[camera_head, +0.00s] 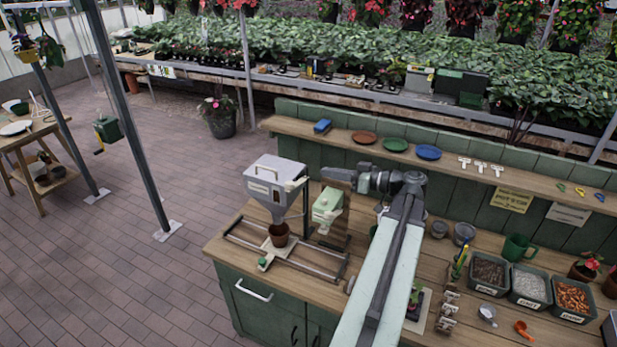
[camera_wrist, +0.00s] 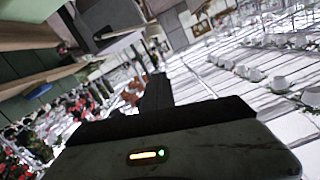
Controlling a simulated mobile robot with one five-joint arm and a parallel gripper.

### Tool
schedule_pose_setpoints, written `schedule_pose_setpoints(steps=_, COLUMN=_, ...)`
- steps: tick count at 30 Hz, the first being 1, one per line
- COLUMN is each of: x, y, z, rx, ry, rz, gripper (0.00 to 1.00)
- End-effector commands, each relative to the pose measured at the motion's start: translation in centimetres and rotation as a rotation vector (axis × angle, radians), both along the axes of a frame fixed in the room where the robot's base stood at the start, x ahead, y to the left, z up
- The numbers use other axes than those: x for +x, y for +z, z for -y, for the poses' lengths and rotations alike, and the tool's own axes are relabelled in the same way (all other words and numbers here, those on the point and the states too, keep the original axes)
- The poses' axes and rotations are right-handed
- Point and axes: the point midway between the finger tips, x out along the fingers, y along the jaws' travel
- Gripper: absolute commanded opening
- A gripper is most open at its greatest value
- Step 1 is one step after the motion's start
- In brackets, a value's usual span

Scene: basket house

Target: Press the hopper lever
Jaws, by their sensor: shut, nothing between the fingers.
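The grey hopper (camera_head: 273,188) stands on a frame at the left end of the workbench, its funnel pointing down. A pale lever (camera_head: 295,184) sticks out on its right side. A brown pot (camera_head: 279,235) stands below the spout. My gripper (camera_head: 326,173) is shut and empty, pointing left toward the hopper's lever side, with a visible gap to it. In the wrist view my dark fingers (camera_wrist: 157,92) are together.
A pale green device (camera_head: 327,205) stands right of the hopper, just below my gripper. Rails (camera_head: 313,268) cross the bench around the pot. A shelf (camera_head: 340,136) with a blue block and coloured saucers runs behind. Labelled bins (camera_head: 530,287) and a green mug (camera_head: 516,247) stand at right.

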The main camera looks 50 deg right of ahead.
Motion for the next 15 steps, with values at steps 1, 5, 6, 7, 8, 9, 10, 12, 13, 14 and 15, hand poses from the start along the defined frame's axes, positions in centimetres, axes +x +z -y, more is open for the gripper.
schedule_pose_setpoints(steps=1, x=0.5, y=-0.1, z=-0.2, rx=0.0, ry=0.002, rz=-0.001, gripper=0.0)
schedule_pose_setpoints(steps=5, x=2.8, y=-0.5, z=-0.9, rx=0.001, ry=0.003, rz=-0.002, gripper=0.0)
schedule_pose_setpoints(steps=6, x=3.6, y=-0.6, z=-1.1, rx=0.001, ry=0.003, rz=-0.002, gripper=0.0)
schedule_pose_setpoints(steps=7, x=4.3, y=-0.7, z=-1.3, rx=0.001, ry=0.004, rz=-0.001, gripper=0.0)
schedule_pose_setpoints(steps=8, x=4.9, y=-0.7, z=-1.4, rx=0.001, ry=0.003, rz=-0.002, gripper=0.0)
schedule_pose_setpoints(steps=9, x=5.8, y=-0.8, z=-1.7, rx=0.001, ry=0.004, rz=-0.001, gripper=0.0)
schedule_pose_setpoints(steps=10, x=6.4, y=-0.9, z=-1.8, rx=0.001, ry=0.003, rz=-0.002, gripper=0.0)
schedule_pose_setpoints(steps=12, x=7.9, y=-1.1, z=-2.2, rx=0.001, ry=0.003, rz=-0.002, gripper=0.0)
schedule_pose_setpoints(steps=13, x=8.5, y=-1.2, z=-2.3, rx=0.001, ry=0.002, rz=-0.002, gripper=0.0)
schedule_pose_setpoints(steps=14, x=9.1, y=-1.2, z=-2.5, rx=0.001, ry=0.003, rz=-0.002, gripper=0.0)
schedule_pose_setpoints(steps=15, x=9.5, y=-2.0, z=-2.8, rx=0.001, ry=0.001, rz=-0.002, gripper=0.0)
